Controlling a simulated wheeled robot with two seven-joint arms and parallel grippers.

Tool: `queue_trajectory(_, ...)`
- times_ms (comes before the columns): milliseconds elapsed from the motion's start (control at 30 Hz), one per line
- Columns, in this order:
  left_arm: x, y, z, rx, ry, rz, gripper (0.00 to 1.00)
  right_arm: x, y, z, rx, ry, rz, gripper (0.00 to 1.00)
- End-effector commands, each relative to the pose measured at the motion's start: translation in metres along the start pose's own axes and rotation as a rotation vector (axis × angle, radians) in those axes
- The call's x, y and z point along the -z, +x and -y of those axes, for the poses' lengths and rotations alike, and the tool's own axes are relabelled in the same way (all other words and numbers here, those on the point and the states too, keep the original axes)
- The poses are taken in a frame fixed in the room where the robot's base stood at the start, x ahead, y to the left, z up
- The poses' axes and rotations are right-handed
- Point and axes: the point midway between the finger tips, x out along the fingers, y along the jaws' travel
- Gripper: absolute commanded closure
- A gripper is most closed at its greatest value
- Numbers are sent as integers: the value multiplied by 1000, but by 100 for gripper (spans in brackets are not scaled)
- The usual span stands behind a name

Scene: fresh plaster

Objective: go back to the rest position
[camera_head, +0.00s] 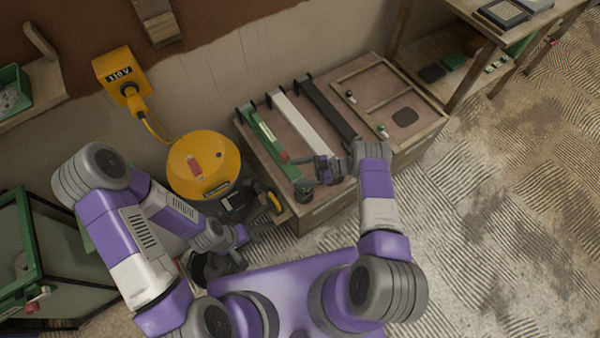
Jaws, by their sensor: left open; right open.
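My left gripper (241,235) is low at the centre left, in front of the yellow vacuum-like machine (205,160). It is open, and I see nothing between its fingers. My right gripper (322,169) is over the near edge of the wooden bench (325,207), pointing left. It is open and close to the near end of a green bar (266,140). From this angle I cannot tell whether it touches the bar. My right forearm hides part of the bench's front.
A white bar (300,122) and a black bar (326,108) lie on the bench beside a framed panel (390,100). A yellow wall box (118,68) is at the upper left. A green-framed case (25,250) stands at the far left. Open floor (500,220) lies to the right.

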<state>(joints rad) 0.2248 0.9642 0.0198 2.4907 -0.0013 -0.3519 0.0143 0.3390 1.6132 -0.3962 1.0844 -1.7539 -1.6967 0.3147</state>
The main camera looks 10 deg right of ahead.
Motion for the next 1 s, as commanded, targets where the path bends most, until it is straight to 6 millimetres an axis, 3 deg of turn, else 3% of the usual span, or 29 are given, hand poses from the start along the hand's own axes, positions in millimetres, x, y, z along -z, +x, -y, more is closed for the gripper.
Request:
queue_trajectory(433, 0, -1, 0, 0, 0, 0, 57, 3, 2, -7, -50, 4, 4, 17)
queue_trajectory(567, 0, -6, -2, 0, 0, 0, 57, 14, 5, -35, -252, 39, 29, 17)
queue_trajectory(700, -1, -14, -5, 0, 0, 0, 57, 22, -1, -67, -573, 167, 109, 17)
queue_trajectory(767, -1, -17, -6, 0, 0, 0, 57, 22, -5, -72, -698, 251, 157, 17)
queue_trajectory(867, -1, -22, -8, 0, 0, 0, 57, 19, -13, -64, -873, 424, 254, 17)
queue_trajectory(1000, -1, -28, -11, 0, 0, 0, 57, 14, -16, -16, -1031, 722, 419, 17)
